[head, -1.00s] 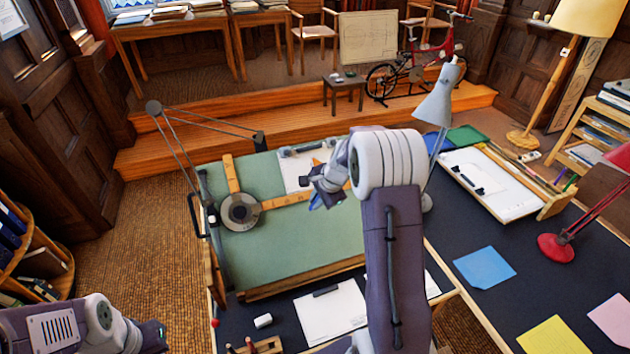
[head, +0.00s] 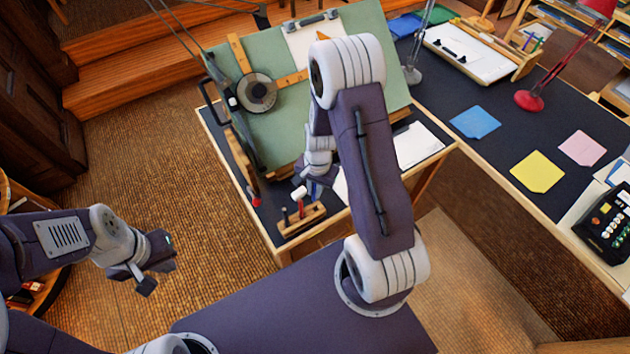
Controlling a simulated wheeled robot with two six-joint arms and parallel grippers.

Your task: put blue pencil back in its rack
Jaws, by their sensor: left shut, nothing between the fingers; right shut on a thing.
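The wooden pencil rack (head: 303,221) stands at the near edge of the drafting table. A red pencil (head: 301,209) and a dark upright piece at its left stand in it. My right gripper (head: 314,190) hangs just above and behind the rack's right part, partly covered by my own arm. It is shut on the blue pencil, of which I cannot clearly make out the shape now; a blue bit showed at the fingers earlier. My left gripper (head: 152,270) is shut and empty, over the floor at the left, away from the table.
A white eraser (head: 299,192) lies behind the rack. White paper (head: 418,145) lies right of my arm. The dark desk (head: 470,95) at the right holds coloured sheets.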

